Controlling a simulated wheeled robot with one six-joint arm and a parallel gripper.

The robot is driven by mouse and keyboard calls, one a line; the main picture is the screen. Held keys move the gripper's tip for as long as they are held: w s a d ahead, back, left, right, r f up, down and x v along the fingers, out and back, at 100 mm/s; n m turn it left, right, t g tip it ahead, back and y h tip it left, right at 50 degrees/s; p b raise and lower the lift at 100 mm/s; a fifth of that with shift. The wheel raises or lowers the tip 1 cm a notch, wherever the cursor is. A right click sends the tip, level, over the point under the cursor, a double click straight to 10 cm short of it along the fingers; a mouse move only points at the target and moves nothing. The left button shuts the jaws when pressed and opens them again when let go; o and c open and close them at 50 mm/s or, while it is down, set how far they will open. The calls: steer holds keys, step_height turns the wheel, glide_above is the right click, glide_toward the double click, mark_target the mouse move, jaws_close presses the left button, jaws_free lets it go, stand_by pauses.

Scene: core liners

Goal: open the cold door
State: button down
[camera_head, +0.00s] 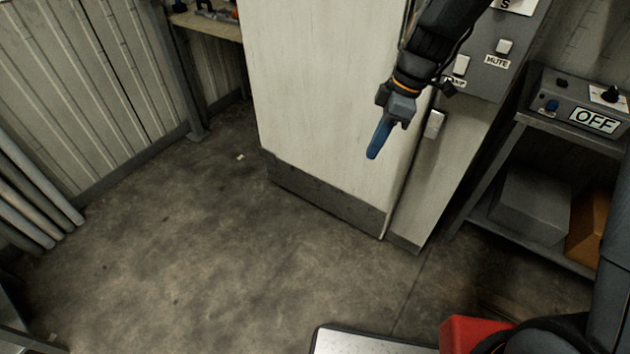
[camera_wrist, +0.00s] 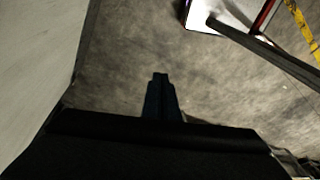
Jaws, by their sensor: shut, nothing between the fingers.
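The cold door (camera_head: 325,100) is a tall white panel with a grey kick strip along its bottom, in the middle of the head view. A dark gap runs down its right edge, beside a pale frame. I cannot tell whether it stands ajar. A small light fitting (camera_head: 434,125) sits on the frame beside my gripper. No door handle shows clearly. My gripper (camera_head: 372,155) points down in front of the door's right part, its blue fingers shut and empty. In the wrist view the fingers (camera_wrist: 160,76) hang over bare floor, with a pale surface at the left.
A grey switch panel (camera_head: 487,75) with a MUTE label stands right of the door. Further right a shelf (camera_head: 575,137) holds a box marked OFF (camera_head: 593,120). Pipes (camera_head: 30,190) lean at the left wall. The concrete floor (camera_head: 210,240) before the door is mostly clear.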

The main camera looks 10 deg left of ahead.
steer(key=s+a+f+n+g+y+p, duration=0.1)
steer(key=a+f+n+p, duration=0.2)
steer(key=a+f, duration=0.9)
steer(key=a+n, duration=0.1)
steer(key=n, duration=0.1)
steer(key=shift+s+a+f+n, duration=0.15)
steer(key=shift+a+f+n, duration=0.2)
steer(key=shift+f+n, duration=0.05)
stand_by(1.4)
